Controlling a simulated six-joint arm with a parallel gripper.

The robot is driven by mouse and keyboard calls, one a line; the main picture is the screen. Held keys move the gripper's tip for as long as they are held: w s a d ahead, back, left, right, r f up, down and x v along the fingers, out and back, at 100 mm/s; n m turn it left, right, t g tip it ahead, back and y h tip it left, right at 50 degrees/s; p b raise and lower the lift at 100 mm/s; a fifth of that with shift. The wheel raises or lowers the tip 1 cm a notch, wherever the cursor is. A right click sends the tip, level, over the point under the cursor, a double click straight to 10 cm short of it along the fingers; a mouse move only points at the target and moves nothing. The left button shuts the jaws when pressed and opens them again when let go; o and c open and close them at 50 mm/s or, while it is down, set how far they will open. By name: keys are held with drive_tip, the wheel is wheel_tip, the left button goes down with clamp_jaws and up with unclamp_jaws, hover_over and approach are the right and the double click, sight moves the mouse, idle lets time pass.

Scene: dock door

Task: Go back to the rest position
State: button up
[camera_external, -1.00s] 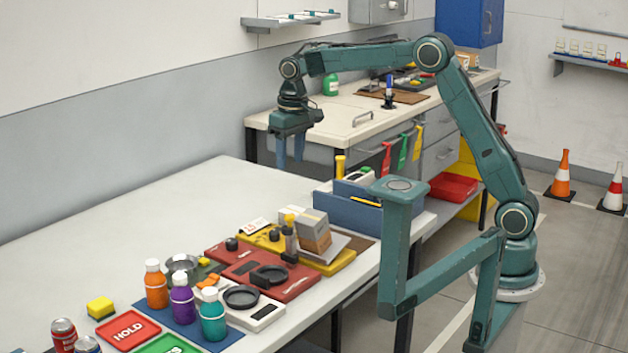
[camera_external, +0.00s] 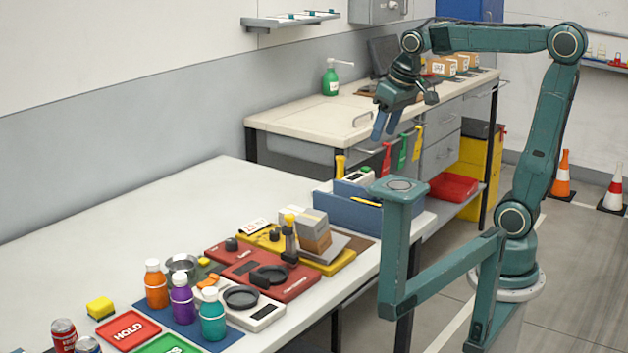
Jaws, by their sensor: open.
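My gripper (camera_external: 385,125) is at the end of the teal arm, raised in the air in front of the back bench in the picture. Its fingers point down and a little left. It is open, and nothing shows between the fingers. The arm reaches up from its base at the right and bends over to the left.
The white table (camera_external: 120,225) holds orange, purple and teal bottles, a HOLD tray (camera_external: 128,330), a yellow sponge (camera_external: 100,307), a boxed stack (camera_external: 313,231) and a blue organizer (camera_external: 350,208). The back bench (camera_external: 310,120) carries a green pump bottle (camera_external: 330,82). Cones (camera_external: 562,176) stand right.

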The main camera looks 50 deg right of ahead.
drive_tip(key=s+d+f+t, duration=0.1)
drive_tip(key=s+f, duration=0.1)
drive_tip(key=s, duration=0.4)
drive_tip(key=s+d+f+t, duration=0.1)
drive_tip(key=s+f, duration=0.1)
drive_tip(key=s, duration=0.5)
drive_tip(key=shift+s+d+f, duration=0.15)
drive_tip(key=shift+f, duration=0.2)
